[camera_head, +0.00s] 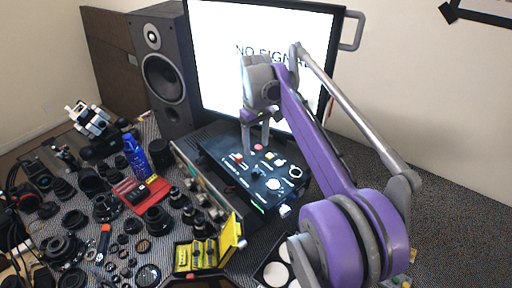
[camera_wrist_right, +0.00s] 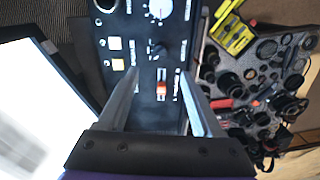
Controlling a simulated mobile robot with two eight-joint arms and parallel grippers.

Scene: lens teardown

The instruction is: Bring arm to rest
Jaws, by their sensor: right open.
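My right arm is purple and grey and reaches from the lower right toward the middle of the head view. My right gripper (camera_head: 254,152) is above the black control box (camera_head: 238,182). In the right wrist view its two fingers (camera_wrist_right: 165,100) are apart, with nothing between them. Behind them lies the panel of the control box (camera_wrist_right: 128,75), with a red switch (camera_wrist_right: 161,90), a white dial and square buttons. I cannot tell whether the fingertips touch the panel. My left gripper is not in view.
A monitor (camera_head: 225,60) reading "NO SIGNAL" stands behind the gripper, with a speaker (camera_head: 163,75) to its left. Many lens parts, a blue bottle (camera_head: 135,155), a red case (camera_head: 140,192) and a yellow box (camera_head: 205,251) crowd the left. Bare table (camera_head: 455,200) shows at right.

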